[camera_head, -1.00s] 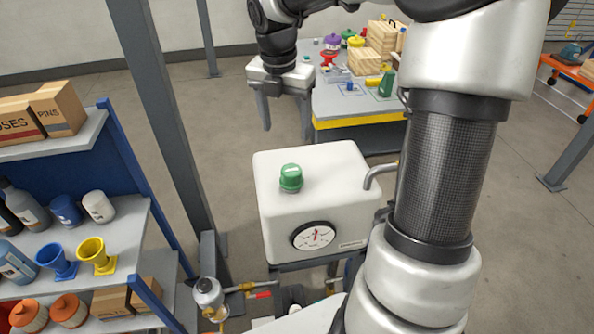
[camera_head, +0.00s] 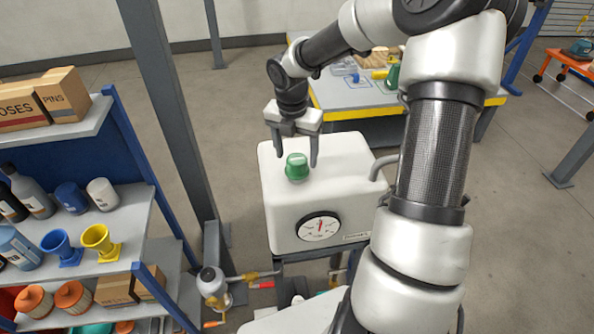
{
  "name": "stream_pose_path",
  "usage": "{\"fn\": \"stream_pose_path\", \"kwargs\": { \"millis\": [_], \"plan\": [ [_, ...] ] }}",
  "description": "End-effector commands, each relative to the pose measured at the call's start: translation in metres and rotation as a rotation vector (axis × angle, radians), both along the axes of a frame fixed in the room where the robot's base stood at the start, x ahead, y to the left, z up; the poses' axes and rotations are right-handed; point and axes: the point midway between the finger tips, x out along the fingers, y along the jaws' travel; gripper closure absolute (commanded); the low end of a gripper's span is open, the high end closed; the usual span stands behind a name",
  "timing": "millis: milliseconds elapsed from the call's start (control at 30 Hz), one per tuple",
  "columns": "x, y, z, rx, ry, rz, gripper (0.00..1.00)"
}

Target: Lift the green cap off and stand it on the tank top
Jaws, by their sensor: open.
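The green cap (camera_head: 297,167) sits on the top of the white tank (camera_head: 345,165), toward its left side. I cannot see whether a neck is under it. My gripper (camera_head: 296,162) points down over the tank, fingers spread, one to the left of the cap and one to the right in the picture. The fingers look apart from the cap, and how far behind or above it they are is hard to tell. The gripper is open and empty.
A round gauge (camera_head: 320,227) is on the tank's front and a bent pipe (camera_head: 382,167) at its right. A grey post (camera_head: 172,130) and a blue shelf (camera_head: 145,150) with bottles and funnels stand left. A workbench (camera_head: 350,98) stands behind. Bare tank top lies right of the cap.

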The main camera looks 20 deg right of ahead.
Motion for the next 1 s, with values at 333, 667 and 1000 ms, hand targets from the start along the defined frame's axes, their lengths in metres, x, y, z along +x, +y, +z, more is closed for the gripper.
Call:
{"fn": "stream_pose_path", "kwargs": {
  "millis": [333,667,1000],
  "plan": [
    [0.003,-0.004,-0.027,-0.001,-0.001,-0.002,0.34],
    [0.003,-0.004,-0.026,-0.001,-0.001,-0.002,0.69],
    [0.003,-0.004,-0.023,-0.001,-0.002,-0.002,0.83]
  ]
}}
